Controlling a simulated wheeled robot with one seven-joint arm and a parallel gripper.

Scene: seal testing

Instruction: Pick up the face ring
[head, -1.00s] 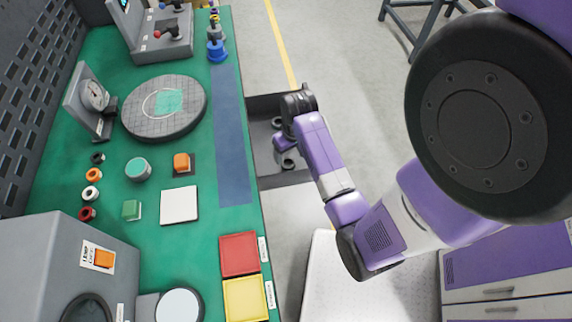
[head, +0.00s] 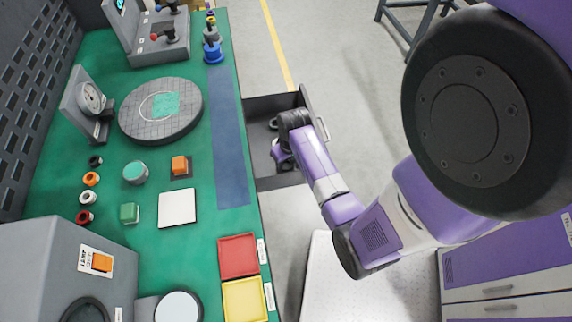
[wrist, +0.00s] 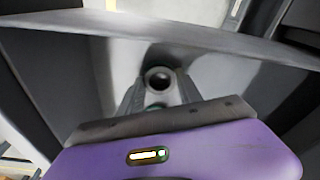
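In the wrist view a round grey ring-like part (wrist: 160,80) with a dark centre hole, which looks like the face ring, lies at the drawer floor between my fingertips. My gripper (wrist: 160,88) points down at it, with the two fingers apart on either side. I cannot tell whether they touch it. A small greenish patch shows just below the part. In the head view my gripper (head: 284,155) is inside the open drawer (head: 260,108), and my wrist hides most of what lies beneath it.
The drawer's front panel (head: 314,108) stands close right of my wrist. The green bench top (head: 150,240) lies left, with red (head: 238,256) and yellow (head: 245,299) trays near its edge.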

